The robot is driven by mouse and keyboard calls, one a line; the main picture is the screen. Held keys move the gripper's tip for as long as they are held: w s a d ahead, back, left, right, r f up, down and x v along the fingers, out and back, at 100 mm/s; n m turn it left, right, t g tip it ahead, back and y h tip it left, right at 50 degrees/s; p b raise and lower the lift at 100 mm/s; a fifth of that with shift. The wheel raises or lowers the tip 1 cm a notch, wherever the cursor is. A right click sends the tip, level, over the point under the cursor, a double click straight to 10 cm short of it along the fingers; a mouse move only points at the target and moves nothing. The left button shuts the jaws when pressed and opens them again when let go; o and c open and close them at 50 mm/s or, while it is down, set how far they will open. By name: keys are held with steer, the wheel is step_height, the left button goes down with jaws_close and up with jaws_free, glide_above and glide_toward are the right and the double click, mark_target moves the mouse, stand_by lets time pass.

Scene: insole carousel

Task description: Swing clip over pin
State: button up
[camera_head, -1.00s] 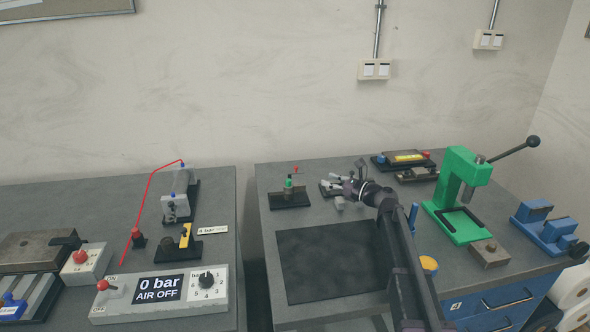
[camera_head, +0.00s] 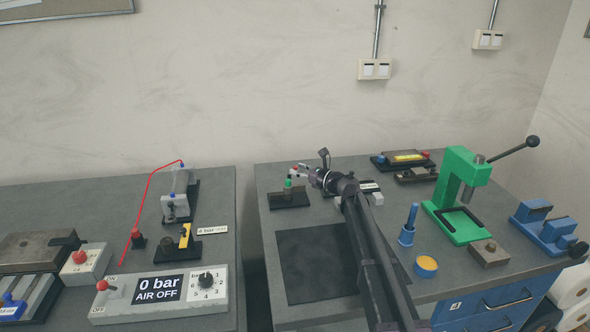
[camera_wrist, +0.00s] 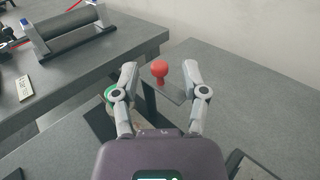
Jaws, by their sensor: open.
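A small fixture with a black base (camera_head: 289,201) stands at the back left of the right bench. It carries a green-ringed post (camera_head: 288,184). In the wrist view, a red knob (camera_wrist: 159,69) stands on a flat dark arm (camera_wrist: 162,92), which may be the clip. The green ring (camera_wrist: 110,93) is partly hidden behind the left finger. My gripper (camera_wrist: 160,80) is open, with one finger on each side of the red knob as seen and nothing held. In the head view, my gripper (camera_head: 302,172) is beside the post. I cannot make out the pin.
A dark mat (camera_head: 312,263) lies in front of the fixture. A green press (camera_head: 462,195), a blue pin-like tool (camera_head: 409,225) and a yellow-topped blue pot (camera_head: 426,266) are to the right. The left bench, with an air panel (camera_head: 160,293), is across a gap.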

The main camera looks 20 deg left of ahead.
steer(key=shift+w+a, duration=0.15)
steer(key=shift+a, duration=0.55)
jaws_close()
